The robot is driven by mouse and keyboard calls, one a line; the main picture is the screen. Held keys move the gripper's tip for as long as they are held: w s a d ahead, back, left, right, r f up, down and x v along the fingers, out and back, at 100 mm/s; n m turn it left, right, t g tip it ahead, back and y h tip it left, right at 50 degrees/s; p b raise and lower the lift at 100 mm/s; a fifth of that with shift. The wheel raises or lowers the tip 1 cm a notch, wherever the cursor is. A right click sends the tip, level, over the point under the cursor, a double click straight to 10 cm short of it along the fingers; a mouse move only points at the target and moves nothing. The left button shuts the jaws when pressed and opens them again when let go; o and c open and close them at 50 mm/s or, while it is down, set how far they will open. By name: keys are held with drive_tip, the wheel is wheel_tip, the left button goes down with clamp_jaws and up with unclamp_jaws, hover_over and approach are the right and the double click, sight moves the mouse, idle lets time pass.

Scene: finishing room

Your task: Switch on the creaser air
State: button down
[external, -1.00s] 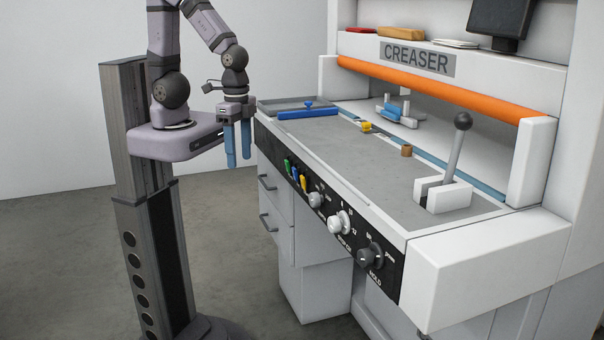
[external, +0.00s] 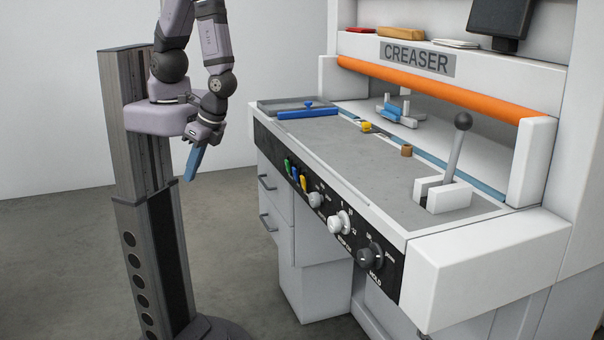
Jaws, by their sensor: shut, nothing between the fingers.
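The creaser, marked with a CREASER sign (external: 417,58), has a black control panel (external: 322,220) along its front edge. At the panel's far left end sit a green lever (external: 287,165), a blue lever (external: 294,173) and a yellow lever (external: 303,184). Right of them are a small light knob (external: 316,199), a larger light knob (external: 340,222) and a dark knob (external: 369,256).
On the bench lie a grey tray (external: 275,106), a blue bar (external: 308,113), a yellow piece (external: 366,127) and a brown piece (external: 406,150). A black-knobbed lever (external: 455,150) stands at the right. Open floor (external: 235,250) lies between my column and the drawers (external: 268,205).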

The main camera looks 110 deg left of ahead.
drive_tip(key=w+a+f+n+t+y, duration=0.25)
drive_tip(key=w+f+n+t, duration=0.3)
drive_tip(key=w+n, duration=0.7)
drive_tip(key=a+r+n+y, duration=0.2)
drive_tip(key=a+n+y, duration=0.1)
drive_tip(key=a+n, duration=0.3)
drive_tip(key=s+a+r+n+y, duration=0.1)
drive_tip(key=a+r+n+y, duration=0.2)
drive_tip(key=a+n, duration=0.3)
drive_tip(key=a, duration=0.3)
drive_tip(key=shift+s+r+y+p, duration=0.25)
drive_tip(key=shift+s+y+p, duration=0.05)
drive_tip(key=shift+y, duration=0.05)
drive_tip(key=shift+a+f, duration=0.1)
